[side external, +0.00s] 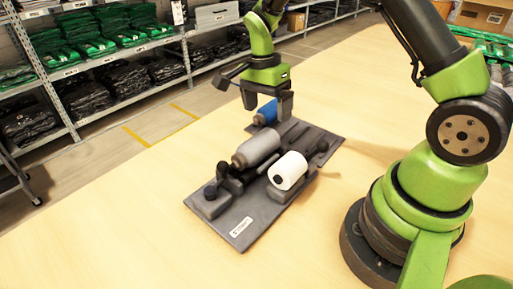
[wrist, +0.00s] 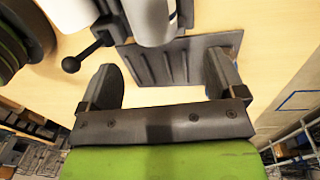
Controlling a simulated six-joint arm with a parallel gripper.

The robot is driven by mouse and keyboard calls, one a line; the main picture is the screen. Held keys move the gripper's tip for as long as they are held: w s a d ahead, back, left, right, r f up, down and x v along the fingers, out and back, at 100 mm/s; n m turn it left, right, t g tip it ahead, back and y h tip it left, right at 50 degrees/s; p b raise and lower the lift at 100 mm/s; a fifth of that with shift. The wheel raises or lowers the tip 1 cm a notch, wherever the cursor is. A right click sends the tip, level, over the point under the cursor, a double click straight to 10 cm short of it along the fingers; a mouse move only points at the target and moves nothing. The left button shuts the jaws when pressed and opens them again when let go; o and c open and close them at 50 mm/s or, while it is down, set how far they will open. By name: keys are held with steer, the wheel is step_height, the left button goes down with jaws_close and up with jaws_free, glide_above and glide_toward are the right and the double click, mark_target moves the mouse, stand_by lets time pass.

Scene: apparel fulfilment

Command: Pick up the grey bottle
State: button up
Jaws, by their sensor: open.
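The grey bottle (side external: 257,148) lies on its side on a dark grey board (side external: 244,213) on the table.
A white bottle (side external: 288,170) lies beside the grey one, nearer my base. Dark holders and a black knob (side external: 210,191) stand up from the board. The wooden table (side external: 130,220) is clear around the board. Shelves of folded clothing (side external: 110,45) stand behind.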

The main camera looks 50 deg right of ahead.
mark_target(268, 129)
steer(key=f, duration=0.2)
steer(key=s+f, duration=0.1)
steer(key=f, duration=0.4)
steer(key=shift+s+a, duration=0.2)
steer(key=shift+a, duration=0.1)
steer(key=c, duration=1.1)
